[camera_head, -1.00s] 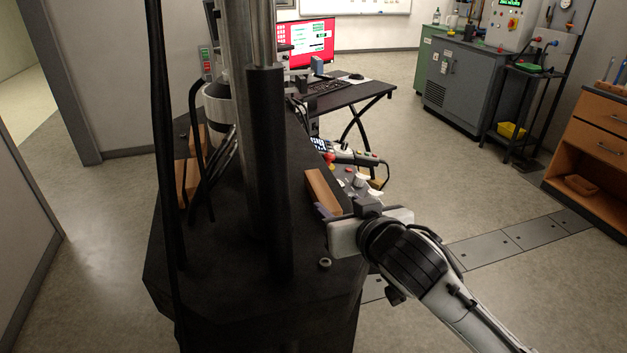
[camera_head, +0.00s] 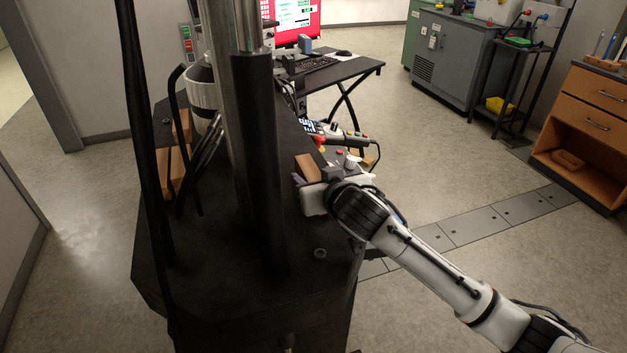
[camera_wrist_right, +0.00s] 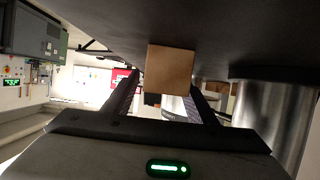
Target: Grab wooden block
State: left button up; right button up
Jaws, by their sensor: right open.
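A wooden block (camera_head: 307,167) lies on the right edge of the black machine base (camera_head: 225,285). Its near end is hidden behind my right gripper (camera_head: 308,184). In the right wrist view the block's square end (camera_wrist_right: 170,69) faces the camera, seen between the two dark fingers of my open right gripper (camera_wrist_right: 165,92). I cannot tell whether either finger touches it. My left gripper is not in view.
A control panel (camera_head: 340,155) with knobs and a red button sits just beyond the block. A thick metal column (camera_head: 255,150) stands left of it. More wooden blocks (camera_head: 172,172) lie at the left. A small nut-like part (camera_head: 320,253) lies on the base.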

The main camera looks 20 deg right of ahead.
jog(key=shift+w+f, duration=0.15)
jog(key=shift+w, duration=0.2)
jog(key=c, duration=1.2)
